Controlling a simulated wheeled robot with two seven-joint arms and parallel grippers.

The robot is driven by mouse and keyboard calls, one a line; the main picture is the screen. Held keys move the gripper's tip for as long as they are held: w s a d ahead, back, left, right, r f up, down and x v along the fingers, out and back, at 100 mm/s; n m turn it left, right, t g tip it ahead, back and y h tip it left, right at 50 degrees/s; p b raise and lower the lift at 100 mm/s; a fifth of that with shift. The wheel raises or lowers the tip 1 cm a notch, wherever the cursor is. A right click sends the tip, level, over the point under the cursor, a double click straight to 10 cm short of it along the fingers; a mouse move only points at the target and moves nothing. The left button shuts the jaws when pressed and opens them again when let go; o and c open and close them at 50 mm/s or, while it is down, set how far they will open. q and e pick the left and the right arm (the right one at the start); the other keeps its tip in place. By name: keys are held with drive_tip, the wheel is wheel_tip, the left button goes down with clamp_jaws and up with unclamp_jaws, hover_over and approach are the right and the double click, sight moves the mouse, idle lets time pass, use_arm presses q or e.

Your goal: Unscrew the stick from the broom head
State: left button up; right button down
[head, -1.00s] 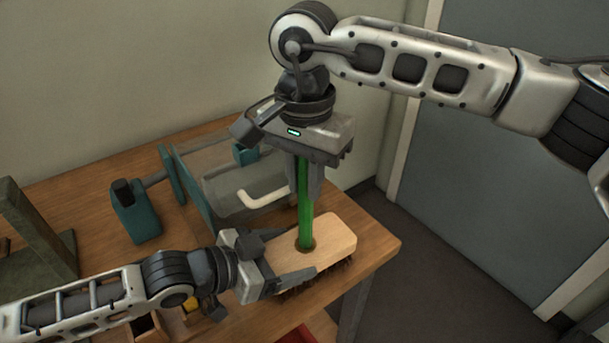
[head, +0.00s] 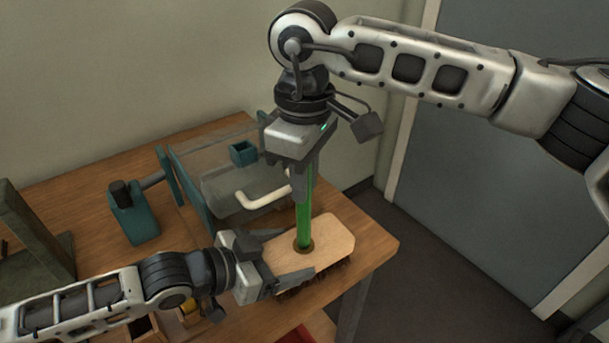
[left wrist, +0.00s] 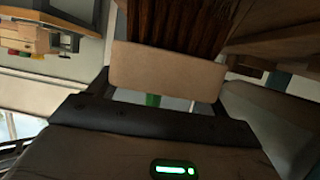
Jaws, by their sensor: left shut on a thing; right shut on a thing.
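The broom head (head: 325,240) is a pale wooden block with dark bristles below, near the right front corner of the table. The green stick (head: 304,222) stands upright in the dark-ringed hole in its top. My left gripper (head: 284,275) is shut on the broom head from the left; the wooden block also shows between its fingers in the left wrist view (left wrist: 165,72). My right gripper (head: 305,185) points down from above and is shut on the upper part of the stick. The stick's thread is hidden in the hole.
A clear-walled machine with teal end plates (head: 190,190) and a pale curved handle stands just behind the broom head. A teal block with a dark knob (head: 135,215) is further left. A grey-green stand (head: 35,240) is at the far left. The wooden table (head: 90,180) ends at the right.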

drive_tip(key=c, duration=1.3)
unclamp_jaws()
